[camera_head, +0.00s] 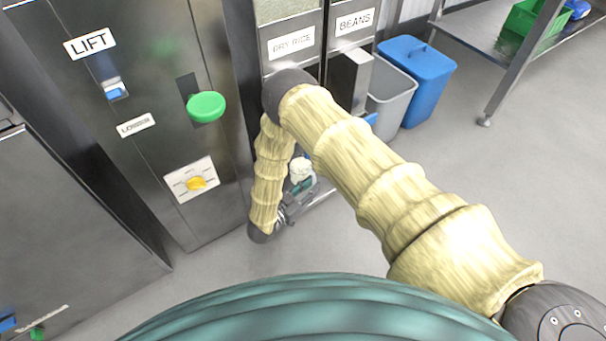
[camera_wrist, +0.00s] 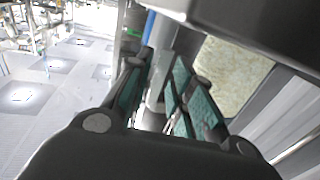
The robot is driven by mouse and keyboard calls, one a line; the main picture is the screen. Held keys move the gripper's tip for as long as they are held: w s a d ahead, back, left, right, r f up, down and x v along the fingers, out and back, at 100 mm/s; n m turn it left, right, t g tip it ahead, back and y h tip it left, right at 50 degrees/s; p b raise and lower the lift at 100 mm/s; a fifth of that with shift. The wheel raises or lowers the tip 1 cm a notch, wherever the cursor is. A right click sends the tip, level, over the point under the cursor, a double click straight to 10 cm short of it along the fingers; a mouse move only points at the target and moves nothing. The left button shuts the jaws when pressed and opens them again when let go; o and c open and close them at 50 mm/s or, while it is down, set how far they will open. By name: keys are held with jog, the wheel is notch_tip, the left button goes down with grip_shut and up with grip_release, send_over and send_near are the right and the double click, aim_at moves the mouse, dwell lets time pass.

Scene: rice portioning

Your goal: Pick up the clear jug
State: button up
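My gripper (camera_head: 300,188) is low in front of the dry rice dispenser in the camera_head view, partly behind my arm. A small whitish lump (camera_head: 301,168) shows right at the gripper; I cannot tell whether it is the clear jug or something in it. In the camera_wrist view my gripper (camera_wrist: 165,85) has its teal-padded fingers apart. A pale, bright strip (camera_wrist: 152,112) shows between them, too unclear to name. I cannot make out the jug's outline or handle in either view, nor whether the fingers press on anything.
The dispensers labelled DRY RICE (camera_head: 291,42) and BEANS (camera_head: 354,22) stand behind my arm. A grey bin (camera_head: 390,88) and a blue bin (camera_head: 418,75) stand right of them. A steel panel with a LIFT label (camera_head: 90,43) is at left. Open floor (camera_head: 500,190) lies at right.

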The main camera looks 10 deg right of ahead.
jog(key=shift+w+d, duration=0.15)
jog(key=shift+d, duration=0.1)
grip_shut()
jog(key=shift+r, duration=0.15)
